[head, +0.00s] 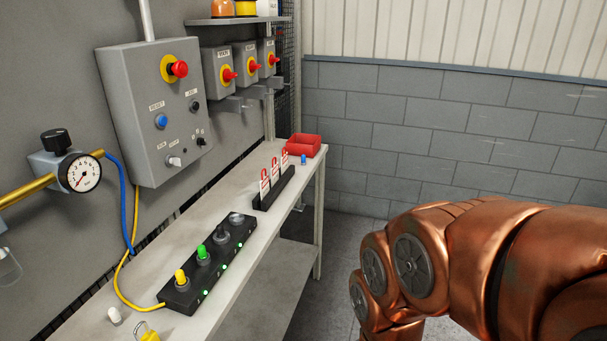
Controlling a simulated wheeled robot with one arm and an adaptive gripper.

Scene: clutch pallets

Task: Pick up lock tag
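Several red-and-white lock tags (265,188) stand upright in a row in a black holder (273,195) on the bench, toward its far end. They are small, and their print is too fine to read. My copper-coloured arm fills the lower right, off the bench's right side and apart from the tags. My gripper does not show in this view, so its state is hidden.
The narrow bench (180,240) runs along the grey panel. A black strip (208,268) with yellow and green knobs lies nearer. A red bin (303,146) stands behind the tags. A control box (150,112), red-handled switches (228,74) and a gauge (79,173) project from the panel.

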